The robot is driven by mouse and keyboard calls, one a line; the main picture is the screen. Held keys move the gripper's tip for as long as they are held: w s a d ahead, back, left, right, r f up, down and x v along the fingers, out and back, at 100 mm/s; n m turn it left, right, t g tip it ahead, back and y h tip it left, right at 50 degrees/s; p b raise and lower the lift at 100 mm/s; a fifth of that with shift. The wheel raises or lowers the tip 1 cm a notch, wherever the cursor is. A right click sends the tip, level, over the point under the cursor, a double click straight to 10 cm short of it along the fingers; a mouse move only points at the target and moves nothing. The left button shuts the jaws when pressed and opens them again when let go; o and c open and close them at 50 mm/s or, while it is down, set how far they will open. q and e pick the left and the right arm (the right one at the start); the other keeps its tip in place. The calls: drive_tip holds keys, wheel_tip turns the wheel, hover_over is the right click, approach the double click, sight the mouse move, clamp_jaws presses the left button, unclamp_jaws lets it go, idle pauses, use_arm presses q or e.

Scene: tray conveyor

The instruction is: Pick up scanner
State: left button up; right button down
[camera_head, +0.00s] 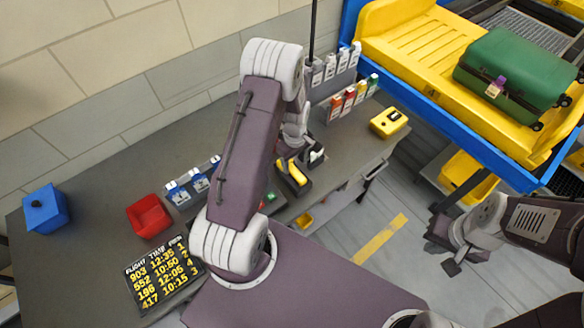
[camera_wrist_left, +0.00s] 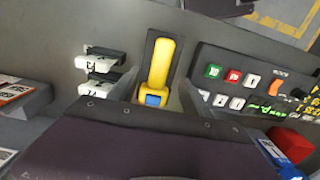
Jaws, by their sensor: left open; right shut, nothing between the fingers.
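The scanner is yellow with a blue screen and lies in a dark holder on the grey desk. It shows in the head view (camera_head: 299,175), partly behind my left arm, and in the left wrist view (camera_wrist_left: 160,65). My left gripper (camera_head: 285,160) is over the desk beside the scanner, mostly hidden by its own arm in the head view. In the left wrist view its open dark fingers (camera_wrist_left: 158,92) appear on either side of the scanner's lower end, with nothing held. My right gripper (camera_head: 448,260) is shut and empty, above the floor at the right.
Black-and-white items (camera_wrist_left: 100,62) lie beside the holder; a button panel (camera_wrist_left: 240,85) is on its other side. A yellow device (camera_head: 388,122) and a conveyor with a green suitcase (camera_head: 515,70) are right.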

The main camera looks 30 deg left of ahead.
sight(294, 170)
use_arm(q)
drive_tip(key=shift+w+f, duration=0.1)
drive_tip(key=shift+f, duration=0.05)
drive_tip(key=f, duration=0.1)
drive_tip(key=f+p, duration=0.1)
drive_tip(key=f, duration=0.1)
drive_tip(key=f+p, duration=0.1)
drive_tip(key=shift+a+f, duration=0.2)
drive_tip(key=shift+a, duration=0.05)
drive_tip(key=shift+w+f, duration=0.1)
drive_tip(key=shift+f, duration=0.35)
drive_tip(key=shift+r, duration=0.1)
clamp_jaws()
